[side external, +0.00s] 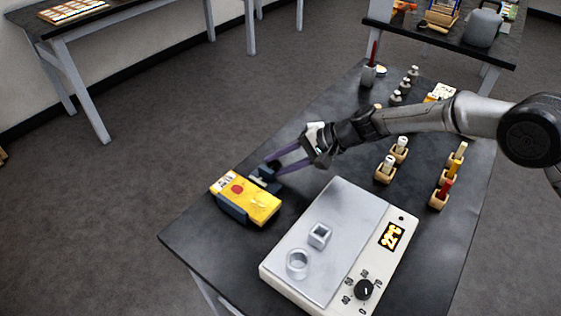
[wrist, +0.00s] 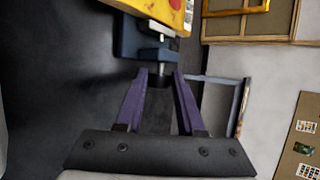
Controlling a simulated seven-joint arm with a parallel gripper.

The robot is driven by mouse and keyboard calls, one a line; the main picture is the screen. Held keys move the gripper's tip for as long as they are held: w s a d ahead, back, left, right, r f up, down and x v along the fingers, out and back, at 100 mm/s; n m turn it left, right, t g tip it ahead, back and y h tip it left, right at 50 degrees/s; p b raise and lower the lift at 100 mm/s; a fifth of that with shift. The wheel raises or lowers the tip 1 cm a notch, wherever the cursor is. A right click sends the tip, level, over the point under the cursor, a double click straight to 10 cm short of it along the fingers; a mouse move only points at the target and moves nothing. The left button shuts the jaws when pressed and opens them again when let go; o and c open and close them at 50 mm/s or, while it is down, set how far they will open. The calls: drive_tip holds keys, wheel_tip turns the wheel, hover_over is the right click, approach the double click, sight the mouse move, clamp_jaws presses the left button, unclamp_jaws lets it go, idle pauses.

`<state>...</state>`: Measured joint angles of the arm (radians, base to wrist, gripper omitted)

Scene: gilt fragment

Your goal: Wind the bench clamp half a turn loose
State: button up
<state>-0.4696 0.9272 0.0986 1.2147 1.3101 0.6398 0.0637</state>
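The bench clamp (side external: 233,208) is dark blue and sits near the table's left end, its jaws around a yellow block with a red round mark (side external: 251,199). The clamp (wrist: 130,42) also shows at the top of the wrist view, with a pale metal screw (wrist: 161,61) ending in a dark knob (wrist: 160,80). My gripper (wrist: 160,73) has two purple fingers, spread apart, one on each side of the knob. In the side view my gripper (side external: 275,167) reaches the clamp's screw end. I cannot tell whether the fingertips touch the knob.
A pale hotplate-like device (side external: 335,240) with a dial and lit display stands right of the clamp. Small wooden holders (side external: 386,174) with bottles stand farther right. A grey cup with a red-handled tool (side external: 369,75) is at the back. The table's left edge lies close to the clamp.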

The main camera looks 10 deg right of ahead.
clamp_jaws()
drive_tip(key=shift+s+f+t+y, duration=0.15)
drive_tip(key=shift+t+y, duration=0.25)
drive_tip(key=shift+y, duration=0.2)
drive_tip(key=shift+o, duration=1.7)
unclamp_jaws()
drive_tip(key=shift+d, duration=0.15)
drive_tip(key=v, duration=1.3)
drive_tip(key=shift+d+r, duration=0.25)
drive_tip(key=shift+r, duration=0.05)
drive_tip(key=shift+s, duration=0.1)
